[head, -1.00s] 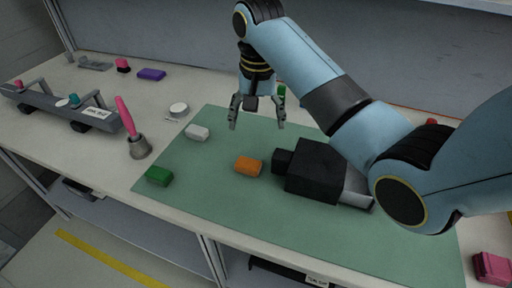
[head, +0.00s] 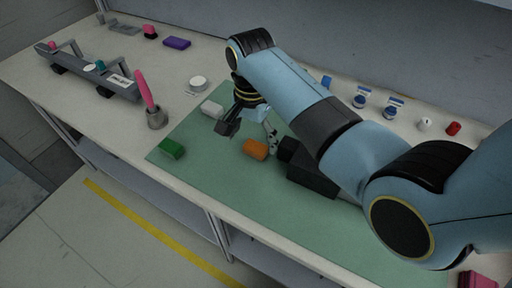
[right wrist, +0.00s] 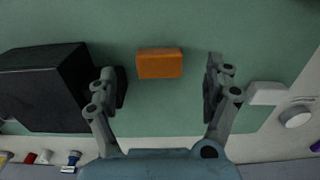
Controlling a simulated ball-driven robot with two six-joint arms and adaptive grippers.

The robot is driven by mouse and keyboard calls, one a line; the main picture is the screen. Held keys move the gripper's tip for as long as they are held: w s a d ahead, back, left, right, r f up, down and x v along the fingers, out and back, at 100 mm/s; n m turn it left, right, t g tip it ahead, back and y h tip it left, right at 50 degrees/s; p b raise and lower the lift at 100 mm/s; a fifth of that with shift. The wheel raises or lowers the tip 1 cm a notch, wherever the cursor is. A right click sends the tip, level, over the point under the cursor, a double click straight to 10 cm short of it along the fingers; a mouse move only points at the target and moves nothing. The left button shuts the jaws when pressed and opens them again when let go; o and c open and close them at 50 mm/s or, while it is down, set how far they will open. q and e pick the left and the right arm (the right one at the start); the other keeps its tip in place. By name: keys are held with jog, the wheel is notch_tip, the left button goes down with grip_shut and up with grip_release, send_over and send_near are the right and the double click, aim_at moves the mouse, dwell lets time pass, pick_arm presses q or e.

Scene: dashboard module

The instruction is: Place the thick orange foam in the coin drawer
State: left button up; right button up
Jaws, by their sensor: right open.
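The orange foam (head: 255,149) is a small block lying on the green mat (head: 210,165). In the right wrist view the foam (right wrist: 160,63) lies between and a little beyond the two open fingertips. My right gripper (head: 249,138) is open and empty, pointing down just behind and around the foam in the head view. I cannot tell whether it is touching the foam. My left gripper is not in view. No coin drawer can be told for sure. A black block-shaped module (head: 312,175) lies on the mat right of the foam, partly hidden by my right arm.
A green block (head: 172,148) and a white block (head: 212,109) lie on the mat. A cup with a pink-handled tool (head: 155,118) and a grey fixture (head: 90,72) stand left. Small blue-topped pots (head: 360,98) and a red piece (head: 453,129) stand at the back right.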

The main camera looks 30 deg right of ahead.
aim_at(253, 150)
notch_tip(253, 150, down, 5)
jog(key=shift+s+r, duration=0.1)
jog(key=shift+r, duration=0.05)
jog(key=shift+c, duration=0.4)
jog(key=c, duration=0.8)
jog(key=shift+c, duration=0.2)
